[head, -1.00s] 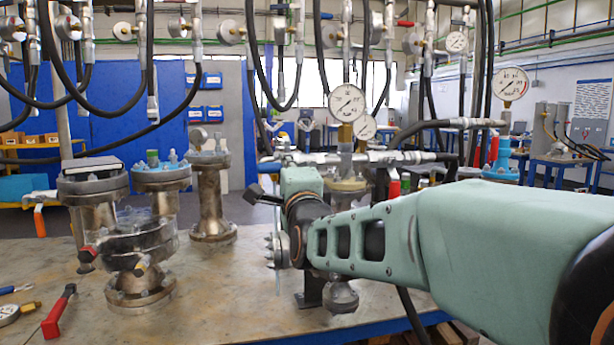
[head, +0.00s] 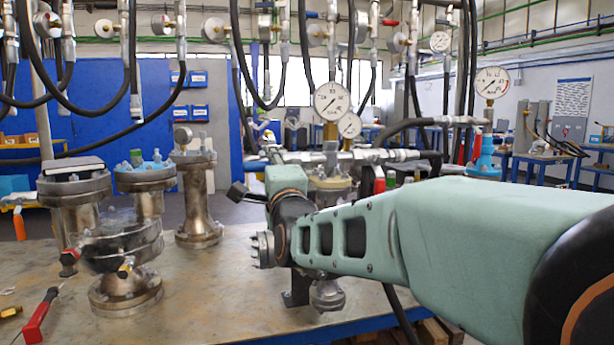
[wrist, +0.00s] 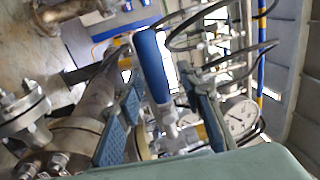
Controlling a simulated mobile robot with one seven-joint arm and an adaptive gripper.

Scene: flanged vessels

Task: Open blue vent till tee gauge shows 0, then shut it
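A blue vent handle (wrist: 152,65) stands in the wrist view on a metal valve stem. My gripper (wrist: 161,88) is open, with one blue-padded finger on each side of the handle. A gap shows on the right side; I cannot tell whether the left finger touches it. A round white gauge (head: 332,101) stands on the pipe tee behind my arm in the head view. A white gauge, probably the same one, shows in the wrist view (wrist: 238,117). Its needle is too small to read surely. In the head view my arm hides the vent and my fingers.
Flanged vessels (head: 199,205) stand on the metal bench (head: 215,285) at left. A red-handled tool (head: 38,318) lies at the bench's front left. Black hoses (head: 260,85) hang above. Another gauge (head: 491,82) stands at right. The bench's front middle is clear.

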